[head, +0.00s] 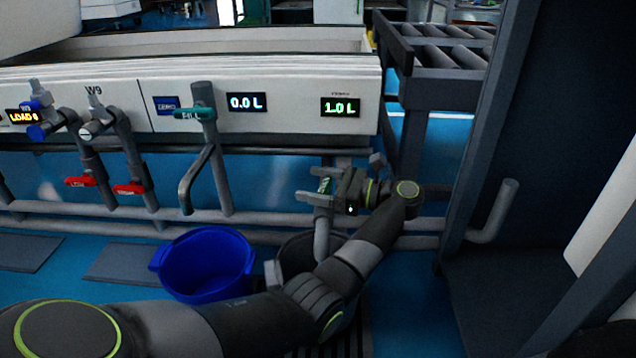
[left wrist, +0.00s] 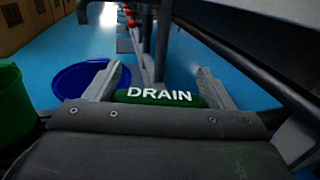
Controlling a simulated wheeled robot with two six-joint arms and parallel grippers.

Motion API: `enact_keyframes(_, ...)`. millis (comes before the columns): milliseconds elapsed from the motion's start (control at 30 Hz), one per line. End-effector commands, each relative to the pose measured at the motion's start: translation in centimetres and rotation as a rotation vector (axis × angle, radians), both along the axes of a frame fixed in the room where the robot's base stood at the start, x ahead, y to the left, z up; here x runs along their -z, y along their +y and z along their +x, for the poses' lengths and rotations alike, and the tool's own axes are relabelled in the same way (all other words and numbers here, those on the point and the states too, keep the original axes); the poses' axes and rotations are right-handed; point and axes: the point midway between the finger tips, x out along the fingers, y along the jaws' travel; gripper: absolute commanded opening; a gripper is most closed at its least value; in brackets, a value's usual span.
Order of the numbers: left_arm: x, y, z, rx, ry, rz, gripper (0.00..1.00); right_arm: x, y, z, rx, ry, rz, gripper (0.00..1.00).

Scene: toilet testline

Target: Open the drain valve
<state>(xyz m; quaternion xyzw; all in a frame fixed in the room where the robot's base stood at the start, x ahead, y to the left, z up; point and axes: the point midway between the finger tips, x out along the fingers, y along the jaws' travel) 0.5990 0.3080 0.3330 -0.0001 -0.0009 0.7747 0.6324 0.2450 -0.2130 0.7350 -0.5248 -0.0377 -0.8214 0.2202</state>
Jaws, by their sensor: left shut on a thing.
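The drain valve's green handle (left wrist: 158,97), marked DRAIN in white, lies crosswise between the two fingers of my left gripper (left wrist: 160,84) in the left wrist view. The gripper is shut on this handle. In the head view the left gripper (head: 318,187) is at the right part of the bench front, with a small green bit of the handle (head: 326,185) showing between its fingers. A grey pipe (head: 321,236) runs down below it. Most of the valve body is hidden by the gripper. My right gripper is not in view.
A blue bucket (head: 207,266) stands on the floor left of my arm; a dark bucket (head: 296,250) is partly hidden behind it. The fill tap (head: 204,112) and red-handled valves (head: 130,189) are to the left. Displays read 0.0 L and 1.0 L. A dark post stands close on the right.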

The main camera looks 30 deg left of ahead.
Motion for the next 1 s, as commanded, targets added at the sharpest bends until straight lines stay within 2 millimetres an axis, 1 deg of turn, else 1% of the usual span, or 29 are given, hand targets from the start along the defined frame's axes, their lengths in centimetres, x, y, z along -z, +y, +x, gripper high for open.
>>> enact_keyframes(33, 0.0, 0.1, 0.0, 0.000, -0.001, 0.003, 0.80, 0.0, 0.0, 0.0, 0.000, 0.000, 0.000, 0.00)
enact_keyframes(167, 0.0, 0.1, 0.0, 0.000, -0.001, 0.002, 0.97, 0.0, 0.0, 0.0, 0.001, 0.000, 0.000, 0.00)
enact_keyframes(433, 0.0, 0.0, 0.0, 0.001, 0.000, 0.001, 0.98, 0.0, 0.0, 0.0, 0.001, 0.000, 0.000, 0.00)
enact_keyframes(533, -0.5, 0.0, 0.0, 0.001, 0.000, 0.000, 0.98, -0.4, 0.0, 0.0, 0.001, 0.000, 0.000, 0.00)
enact_keyframes(667, -2.1, 0.0, 0.0, 0.001, -0.001, 0.000, 0.98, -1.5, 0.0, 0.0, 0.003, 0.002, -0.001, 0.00)
enact_keyframes(900, -6.4, 0.0, 0.0, 0.000, -0.004, 0.002, 0.98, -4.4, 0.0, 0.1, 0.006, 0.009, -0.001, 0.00)
enact_keyframes(1000, -7.9, 0.1, 0.0, 0.000, -0.002, 0.002, 0.98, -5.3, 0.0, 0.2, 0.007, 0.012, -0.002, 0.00)
